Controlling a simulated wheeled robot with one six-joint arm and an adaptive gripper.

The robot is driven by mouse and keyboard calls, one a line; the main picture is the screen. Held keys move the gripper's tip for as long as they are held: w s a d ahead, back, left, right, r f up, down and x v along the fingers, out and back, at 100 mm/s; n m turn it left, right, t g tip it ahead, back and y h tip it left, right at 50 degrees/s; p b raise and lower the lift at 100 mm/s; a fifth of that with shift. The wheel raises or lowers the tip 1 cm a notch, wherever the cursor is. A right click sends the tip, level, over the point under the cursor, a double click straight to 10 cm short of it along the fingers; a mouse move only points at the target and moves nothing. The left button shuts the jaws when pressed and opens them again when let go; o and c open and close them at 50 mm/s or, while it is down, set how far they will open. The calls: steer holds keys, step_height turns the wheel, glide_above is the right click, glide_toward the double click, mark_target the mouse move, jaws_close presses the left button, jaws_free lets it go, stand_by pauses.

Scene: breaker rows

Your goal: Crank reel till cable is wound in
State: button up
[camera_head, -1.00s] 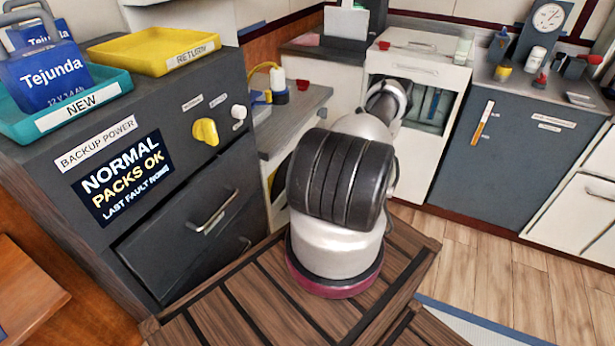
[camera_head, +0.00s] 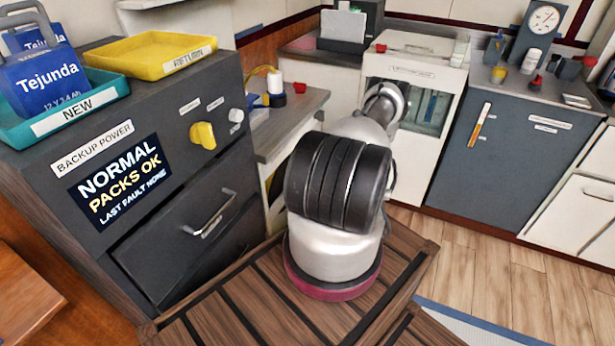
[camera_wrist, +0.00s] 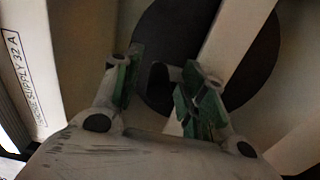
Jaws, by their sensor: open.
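In the wrist view my gripper (camera_wrist: 160,88) is open, with green pads on its two fingers. A large dark round disc (camera_wrist: 262,65), which looks like the reel, is behind the fingers. A pale bar (camera_wrist: 238,35) crosses in front of the disc. A small dark piece (camera_wrist: 158,74) shows between the fingertips; it may be the crank's handle, and I cannot tell whether the fingers touch it. No cable can be made out. In the head view my own arm hides the gripper and the reel.
A label reading in part "SUPPLY 32 A" (camera_wrist: 22,75) is at the wrist view's left. In the head view, a grey backup power cabinet (camera_head: 60,215) with a yellow knob (camera_head: 203,135) stands left of my arm. A dark blue cabinet (camera_head: 500,160) stands right; wood floor (camera_head: 490,260) there is clear.

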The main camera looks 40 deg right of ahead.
steer(key=shift+s, duration=0.1)
steer(key=v, duration=1.1)
steer(key=shift+s+d, duration=0.15)
steer(key=shift+s, duration=0.25)
